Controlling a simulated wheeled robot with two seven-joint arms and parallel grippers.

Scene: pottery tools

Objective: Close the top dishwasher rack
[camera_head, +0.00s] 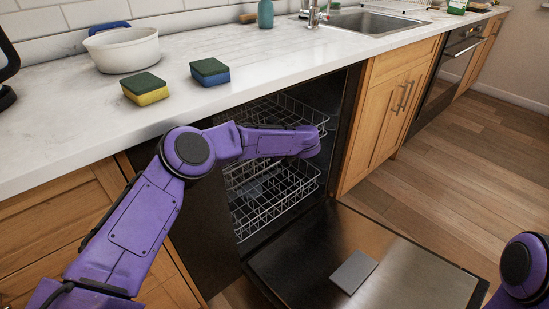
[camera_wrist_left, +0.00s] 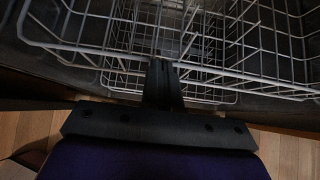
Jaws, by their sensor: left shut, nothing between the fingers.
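The dishwasher's top rack (camera_head: 322,118) is a wire basket partly inside the open cavity, and my left arm covers much of its front. The lower wire rack (camera_head: 285,205) sits below it. My left arm reaches across the dishwasher opening in the head view, and its gripper fingers are hidden there behind the wrist. In the left wrist view, the left gripper (camera_wrist_left: 161,66) is shut and empty, with its tips at the rim of a wire rack (camera_wrist_left: 85,49), likely the top one. I cannot tell whether they touch it. My right gripper is out of view.
The dishwasher door (camera_head: 410,280) hangs open, with a grey rectangular piece (camera_head: 353,271) on it. The counter (camera_head: 245,98) above holds a white pot (camera_head: 122,50) and two sponges (camera_head: 145,89) (camera_head: 210,72). The wooden floor (camera_head: 460,180) at right is clear.

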